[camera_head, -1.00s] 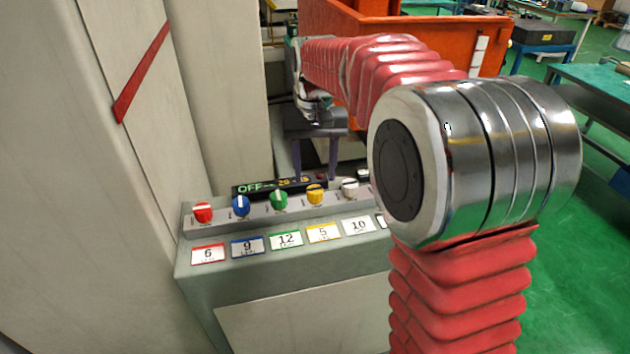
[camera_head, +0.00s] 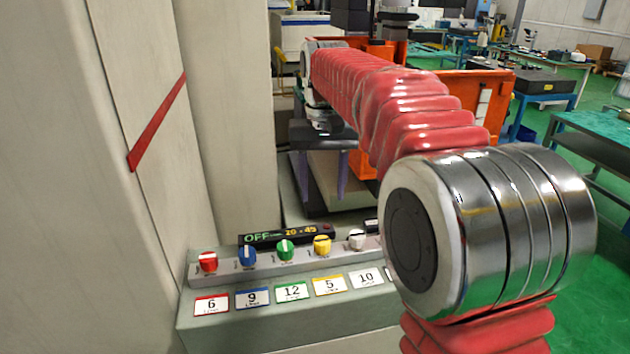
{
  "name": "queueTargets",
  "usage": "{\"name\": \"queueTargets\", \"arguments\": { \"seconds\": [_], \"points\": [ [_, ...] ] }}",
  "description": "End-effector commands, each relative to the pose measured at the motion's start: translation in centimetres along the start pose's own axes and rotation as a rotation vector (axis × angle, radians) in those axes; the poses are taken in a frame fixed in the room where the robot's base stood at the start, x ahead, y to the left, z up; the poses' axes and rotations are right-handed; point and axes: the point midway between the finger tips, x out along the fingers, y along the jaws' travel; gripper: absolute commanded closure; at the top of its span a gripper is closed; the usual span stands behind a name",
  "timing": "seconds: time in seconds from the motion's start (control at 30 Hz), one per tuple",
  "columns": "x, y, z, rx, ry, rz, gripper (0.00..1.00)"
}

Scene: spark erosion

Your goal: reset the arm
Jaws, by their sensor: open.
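My arm, in a red ribbed sleeve with a large silver joint, reaches from the lower right toward the back. My gripper (camera_head: 321,188) hangs fingers down above and behind the control panel (camera_head: 187,318). Its two purple-grey fingers are spread apart with nothing between them. It is apart from the knobs. The panel carries a red knob (camera_head: 208,262), a blue knob (camera_head: 247,256), a green knob (camera_head: 285,249), a yellow knob (camera_head: 322,245) and a white knob (camera_head: 357,239). Numbered labels lie below them. My arm's joint hides the panel's right end.
A black display (camera_head: 287,235) behind the knobs reads OFF and 20-45. A pale cabinet wall with a red stripe (camera_head: 157,122) stands close on the left. An orange container (camera_head: 470,88) is behind my arm. Green floor and work tables (camera_head: 594,120) are at the right.

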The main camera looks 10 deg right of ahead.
Motion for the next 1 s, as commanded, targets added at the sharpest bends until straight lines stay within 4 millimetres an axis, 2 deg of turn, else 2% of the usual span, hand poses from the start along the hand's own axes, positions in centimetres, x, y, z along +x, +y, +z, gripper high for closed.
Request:
{"name": "queueTargets", "arguments": {
  "seconds": [0.17,0.37,0.57,1.0],
  "points": [
    [0.4,-0.2,-1.0,-0.02,0.037,-0.006,0.5],
    [3.8,-0.1,-0.4,-0.054,0.048,-0.007,0.5],
    [5.5,0.4,2.3,-0.085,0.089,-0.012,0.5],
    [7.4,2.0,10.9,-0.139,0.211,-0.022,0.5]
  ]
}}
